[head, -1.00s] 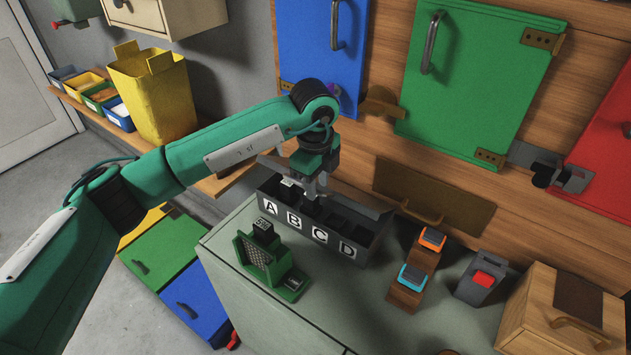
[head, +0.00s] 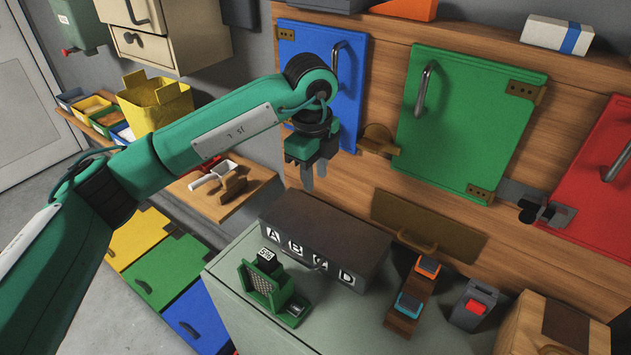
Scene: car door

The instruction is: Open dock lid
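The long dark box marked A, B, C, D (head: 345,232) stands on the grey-green cabinet top. Its top is covered by a flat dark lid (head: 325,222), which looks shut. My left gripper (head: 314,174) hangs above and behind the box, fingers pointing down, apart from the lid. Its two fingers look spread with nothing between them. My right gripper is not in view.
A green stand (head: 268,290) with a black block (head: 268,261) is in front of the box. Wooden stepped blocks (head: 412,300), a red-button device (head: 474,304) and a wooden box (head: 540,335) stand to the right. Blue (head: 300,55) and green (head: 470,120) doors are on the wall behind.

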